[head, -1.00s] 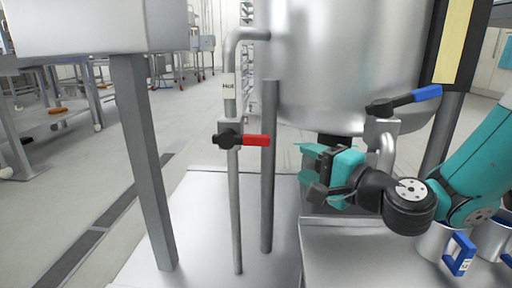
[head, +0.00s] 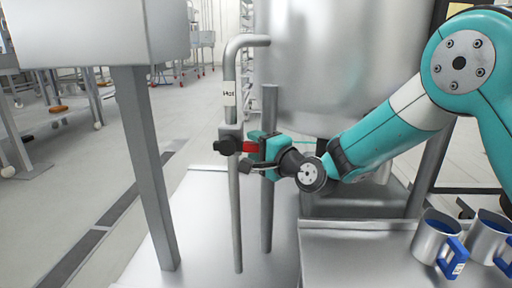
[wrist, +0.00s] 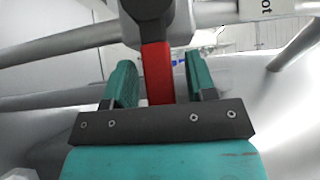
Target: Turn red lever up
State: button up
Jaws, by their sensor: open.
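The red lever (head: 250,147) sits on a black valve hub (head: 228,146) on the thin vertical pipe and points right, about level. My gripper (head: 252,153) has come in from the right, with its fingers above and below the lever and hiding its outer end. In the wrist view the red lever (wrist: 158,75) runs between the two open teal fingers (wrist: 160,68), with a visible gap on each side. The jaws are open and not closed on it.
The large steel tank (head: 340,70) stands behind my arm. A grey post (head: 268,210) rises just right of the pipe (head: 236,215). A steel cabinet leg (head: 145,170) stands at left. Metal mugs with blue handles (head: 433,236) are at lower right.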

jog(key=shift+c, duration=0.2)
grip_shut()
jog(key=shift+r+p, duration=0.15)
jog(key=shift+p, duration=0.2)
